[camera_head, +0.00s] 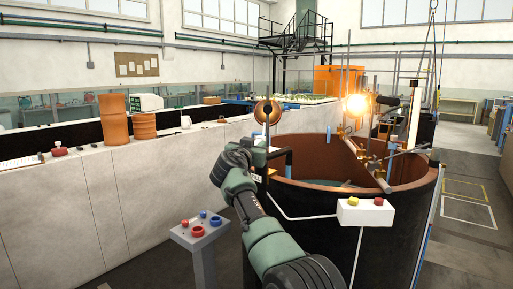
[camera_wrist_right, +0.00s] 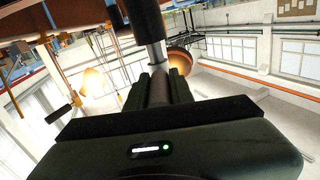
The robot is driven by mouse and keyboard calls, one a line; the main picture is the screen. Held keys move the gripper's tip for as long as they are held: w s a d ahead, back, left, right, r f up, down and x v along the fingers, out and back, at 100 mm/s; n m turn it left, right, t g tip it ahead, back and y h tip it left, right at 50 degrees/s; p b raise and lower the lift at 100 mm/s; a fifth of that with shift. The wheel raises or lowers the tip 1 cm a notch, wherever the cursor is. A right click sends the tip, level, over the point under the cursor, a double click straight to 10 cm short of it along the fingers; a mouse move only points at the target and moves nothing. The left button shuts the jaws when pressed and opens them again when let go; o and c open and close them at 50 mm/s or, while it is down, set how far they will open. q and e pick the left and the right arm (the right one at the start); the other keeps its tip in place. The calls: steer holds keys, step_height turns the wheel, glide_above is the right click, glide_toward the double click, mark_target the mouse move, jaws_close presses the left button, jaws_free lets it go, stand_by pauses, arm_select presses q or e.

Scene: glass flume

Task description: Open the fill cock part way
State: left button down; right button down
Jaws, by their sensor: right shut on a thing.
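My right gripper (camera_head: 259,150) is at the near left rim of the big round tank (camera_head: 300,218), at the end of my green and black arm. In the right wrist view its fingers (camera_wrist_right: 158,84) are shut on a dark, rod-like handle (camera_wrist_right: 148,22), which I take to be the fill cock's lever. In the head view a dark pipe piece (camera_head: 279,153) stands beside the gripper at the rim, with a small white tag (camera_head: 256,178) below. The cock's body is mostly hidden, so its angle cannot be told. My left gripper is not in view.
A copper ball (camera_head: 267,112) stands just above the gripper. A bright lamp (camera_head: 356,104) and brass rods are over the tank. A white box with yellow and red buttons (camera_head: 365,212) is on the tank's front. A pedestal with knobs (camera_head: 201,232) stands left of my arm.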

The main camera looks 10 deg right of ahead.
steer(key=c, duration=1.2)
jaws_free()
steer(key=shift+c, duration=0.2)
